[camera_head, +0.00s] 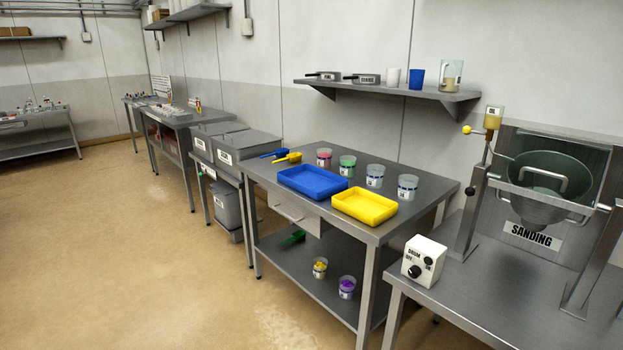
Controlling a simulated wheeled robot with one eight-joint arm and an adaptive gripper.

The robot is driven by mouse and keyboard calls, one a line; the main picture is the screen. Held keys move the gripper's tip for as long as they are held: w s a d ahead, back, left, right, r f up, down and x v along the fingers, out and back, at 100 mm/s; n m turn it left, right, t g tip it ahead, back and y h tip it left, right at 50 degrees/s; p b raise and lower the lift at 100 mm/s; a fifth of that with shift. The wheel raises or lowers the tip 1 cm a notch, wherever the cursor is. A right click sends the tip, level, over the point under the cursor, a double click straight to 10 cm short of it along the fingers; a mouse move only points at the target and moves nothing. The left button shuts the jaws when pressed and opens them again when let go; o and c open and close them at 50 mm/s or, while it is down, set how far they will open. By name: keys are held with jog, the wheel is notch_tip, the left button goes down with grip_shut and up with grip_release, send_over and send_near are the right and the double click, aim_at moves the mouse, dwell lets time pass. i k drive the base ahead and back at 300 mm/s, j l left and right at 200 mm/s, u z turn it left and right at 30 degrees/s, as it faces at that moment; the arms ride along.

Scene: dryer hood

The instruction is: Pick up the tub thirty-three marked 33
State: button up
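Several small clear tubs with labels stand in a row on the steel table: one with reddish contents (324,157), one with green (347,165), and two with pale contents, a nearer-left one (375,175) and the rightmost (407,187). Two more stand on the table's lower shelf, one with yellow contents (320,267) and one with purple (347,287). The numbers are too small to read surely, so I cannot tell which tub is 33. My gripper is not in view.
A blue tray (312,182) and a yellow tray (364,206) lie at the table's front. Blue (282,153) and yellow (289,158) scoops lie behind. A sanding drum (550,180) and control box (424,259) stand right. Open floor (130,250) lies left.

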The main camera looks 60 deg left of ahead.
aim_at(375, 173)
jog(key=u, duration=1.8)
jog(key=i+j, duration=0.15)
